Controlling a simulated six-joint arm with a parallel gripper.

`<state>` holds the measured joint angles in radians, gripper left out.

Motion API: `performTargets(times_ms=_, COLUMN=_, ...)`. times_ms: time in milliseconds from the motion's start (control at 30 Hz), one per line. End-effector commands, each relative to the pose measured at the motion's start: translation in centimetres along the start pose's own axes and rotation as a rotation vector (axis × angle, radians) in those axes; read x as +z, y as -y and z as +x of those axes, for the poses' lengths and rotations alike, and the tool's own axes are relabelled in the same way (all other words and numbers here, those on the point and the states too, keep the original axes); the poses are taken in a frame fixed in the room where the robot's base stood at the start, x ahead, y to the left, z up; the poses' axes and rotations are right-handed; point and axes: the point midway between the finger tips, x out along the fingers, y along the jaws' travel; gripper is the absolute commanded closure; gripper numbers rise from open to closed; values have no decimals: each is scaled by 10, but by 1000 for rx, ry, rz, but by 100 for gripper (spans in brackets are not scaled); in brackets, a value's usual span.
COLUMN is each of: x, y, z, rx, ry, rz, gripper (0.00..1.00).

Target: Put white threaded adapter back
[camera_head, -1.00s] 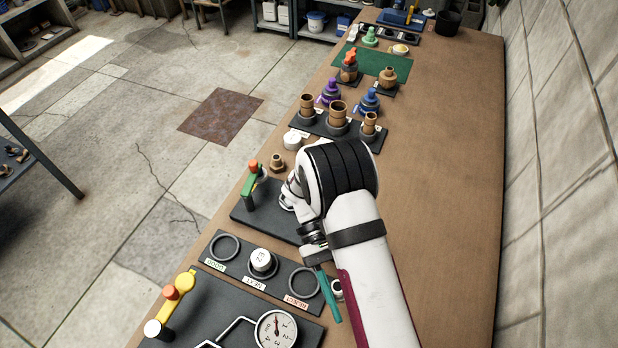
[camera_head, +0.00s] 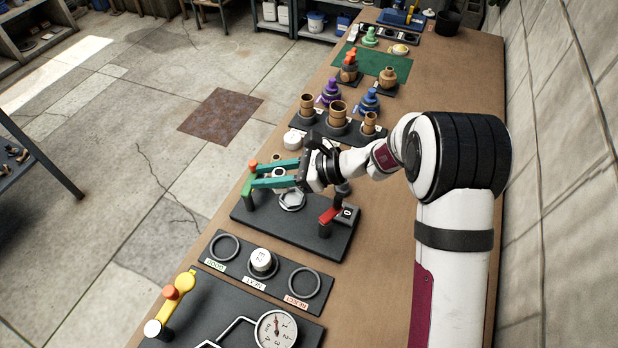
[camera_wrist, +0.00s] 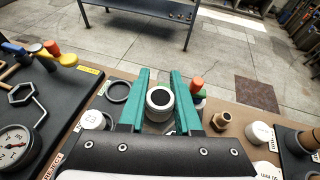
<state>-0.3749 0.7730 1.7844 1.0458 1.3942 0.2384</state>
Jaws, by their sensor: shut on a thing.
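The white threaded adapter (camera_wrist: 159,98) is a short white ring with a dark bore, seen in the wrist view between the two teal fingers. My gripper (camera_head: 274,174) is shut on it, with the fingers roughly level and pointing left. The adapter (camera_head: 279,174) is partly hidden by the fingers in the head view. It is above or at the black fixture plate (camera_head: 285,226), near a pale hex-shaped ring (camera_head: 291,200). I cannot tell whether it touches anything below.
The plate carries a green post with an orange knob (camera_head: 252,165) and a red lever (camera_head: 330,214). A brown fitting (camera_wrist: 221,121) and white cap (camera_head: 294,138) stand close by.

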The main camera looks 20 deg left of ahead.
Motion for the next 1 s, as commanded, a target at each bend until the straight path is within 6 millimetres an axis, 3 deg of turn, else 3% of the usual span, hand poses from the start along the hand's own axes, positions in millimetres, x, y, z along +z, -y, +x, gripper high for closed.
performTargets(times_ms=100, x=-27, y=47, z=-31, rx=-177, ry=1, rz=76, gripper=100)
performTargets(times_ms=233, x=-59, y=93, z=-74, rx=-376, ry=0, rz=158, gripper=100)
performTargets(times_ms=333, x=-79, y=117, z=-103, rx=-497, ry=0, rz=209, gripper=100)
performTargets(times_ms=467, x=-93, y=132, z=-124, rx=-582, ry=1, rz=242, gripper=100)
performTargets(times_ms=567, x=-99, y=137, z=-112, rx=-596, ry=1, rz=249, gripper=100)
performTargets(times_ms=800, x=-111, y=148, z=-27, rx=-593, ry=0, rz=247, gripper=100)
performTargets(times_ms=1000, x=-120, y=154, z=6, rx=-596, ry=0, rz=249, gripper=100)
